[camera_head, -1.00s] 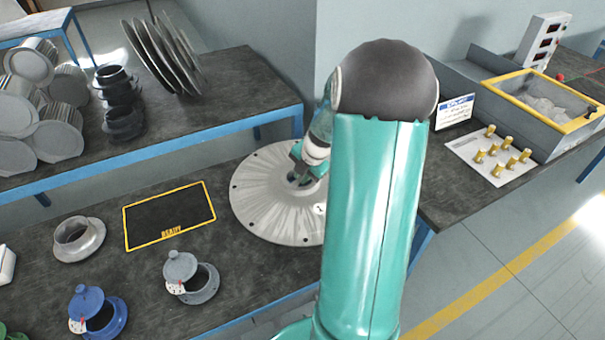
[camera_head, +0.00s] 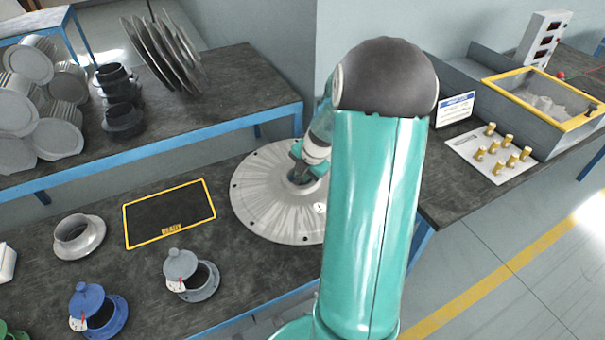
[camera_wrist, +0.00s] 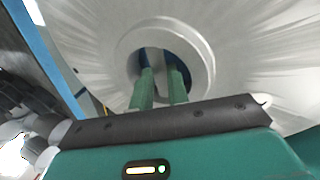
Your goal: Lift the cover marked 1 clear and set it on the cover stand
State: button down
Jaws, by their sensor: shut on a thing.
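The cover marked 1 (camera_head: 265,205) is a large round grey metal disc with small dark holes near its rim. It lies on the dark bench, partly hidden behind my arm. My gripper (camera_head: 301,176) is at the cover's centre. In the wrist view my two green fingers (camera_wrist: 160,88) reach into the round central collar of the cover (camera_wrist: 245,50), and the gripper is shut on the cover there. Whether the cover touches the bench cannot be told. I cannot make out which thing is the cover stand.
A yellow-framed mat marked READY (camera_head: 170,232) lies left of the cover, empty. A grey flanged ring (camera_head: 80,240), a grey valve (camera_head: 190,275) and a blue valve (camera_head: 98,310) stand nearby. Tilted discs (camera_head: 165,55) stand on the rear bench. Brass pieces (camera_head: 500,152) sit at right.

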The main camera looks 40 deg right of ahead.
jog(key=shift+f, duration=0.4)
dwell(0.4)
jog(key=c, duration=1.3)
grip_release()
jog(key=shift+f, duration=0.1)
jog(key=shift+s+f, duration=0.1)
jog(key=shift+s, duration=0.05)
jog(key=v, duration=1.4)
jog(key=shift+w, duration=0.25)
